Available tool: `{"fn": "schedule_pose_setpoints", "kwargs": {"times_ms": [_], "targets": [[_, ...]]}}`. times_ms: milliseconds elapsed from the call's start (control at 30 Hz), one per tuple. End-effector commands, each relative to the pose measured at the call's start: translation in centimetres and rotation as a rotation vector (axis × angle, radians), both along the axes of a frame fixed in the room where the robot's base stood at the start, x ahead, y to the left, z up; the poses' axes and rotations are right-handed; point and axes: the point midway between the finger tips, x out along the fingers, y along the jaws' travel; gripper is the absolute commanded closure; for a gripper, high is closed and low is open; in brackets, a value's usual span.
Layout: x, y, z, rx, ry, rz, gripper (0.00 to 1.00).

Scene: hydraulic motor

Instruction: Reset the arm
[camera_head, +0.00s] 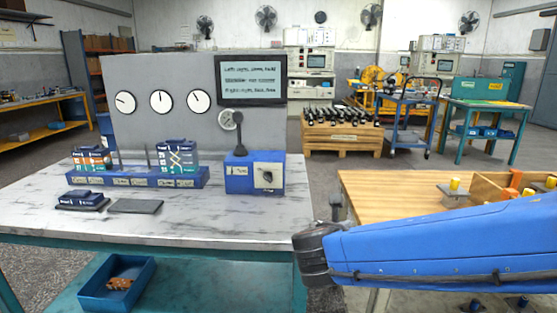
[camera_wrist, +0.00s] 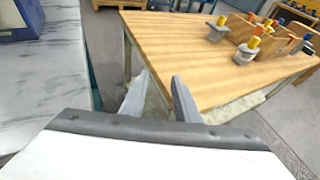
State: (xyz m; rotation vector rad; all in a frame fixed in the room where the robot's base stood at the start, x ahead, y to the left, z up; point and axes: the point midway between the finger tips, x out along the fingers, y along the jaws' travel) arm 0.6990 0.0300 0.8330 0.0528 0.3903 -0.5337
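My gripper (camera_wrist: 161,76) shows in the wrist view with its two grey fingers apart and nothing between them. It hangs above the floor gap between the marble-topped table and the wooden table, near the wooden table's left corner in the picture. My blue arm (camera_head: 440,243) reaches in from the right in the head view. Its dark rounded end is near the right side of the marble-topped table. The gripper fingers cannot be made out in the head view.
The marble-topped table (camera_head: 150,228) carries a blue control box (camera_head: 239,180) with a lever, and a blue rack with coloured blocks. The wooden table (camera_wrist: 170,45) holds grey pieces with yellow tops (camera_wrist: 247,50). A blue bin (camera_head: 93,291) sits on the lower shelf.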

Motion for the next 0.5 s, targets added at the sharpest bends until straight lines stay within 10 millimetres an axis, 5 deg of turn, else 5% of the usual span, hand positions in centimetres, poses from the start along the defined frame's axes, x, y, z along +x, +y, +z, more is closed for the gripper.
{"fn": "schedule_pose_setpoints", "kwargs": {"times_ms": [33,200,500], "targets": [[-0.9,-2.4,-0.5,0.093,-0.004,-0.087,0.71],[-4.7,-8.0,-2.6,0.413,-0.036,-0.377,0.71],[-12.1,-12.9,-6.0,0.959,-0.168,-0.906,0.71]]}}
